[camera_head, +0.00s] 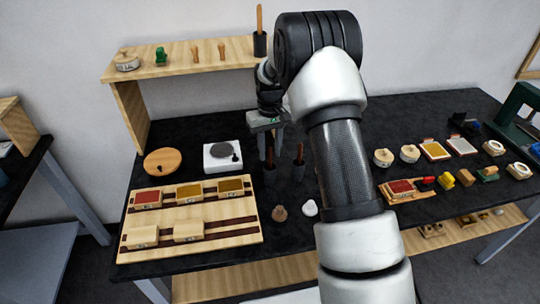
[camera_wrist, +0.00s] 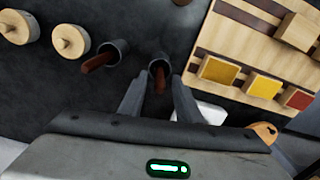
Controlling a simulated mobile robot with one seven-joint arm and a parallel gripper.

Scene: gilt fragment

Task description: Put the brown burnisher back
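Two dark cups stand on the black table, each with a brown handle upright or leaning in it. The left cup (camera_head: 270,174) with its brown handle is under my gripper (camera_head: 270,148); in the wrist view this cup and handle (camera_wrist: 160,80) show between the fingertips of my gripper (camera_wrist: 158,92). The fingers are apart, with a gap around the handle, and look open. The right cup (camera_head: 298,172) has a brown handle (camera_head: 300,152); it also shows in the wrist view (camera_wrist: 98,61). A third dark cup (camera_head: 260,44) with a lighter brown handle stands on the shelf. Which handle is the burnisher I cannot tell.
The wooden shelf (camera_head: 185,60) stands behind. A white block with a grey disc (camera_head: 222,157) and a wooden disc (camera_head: 162,161) lie left of the cups. A slotted wooden board (camera_head: 190,215) holds coloured blocks in front. Lidded pots (camera_head: 383,157) stand right, beyond my arm.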

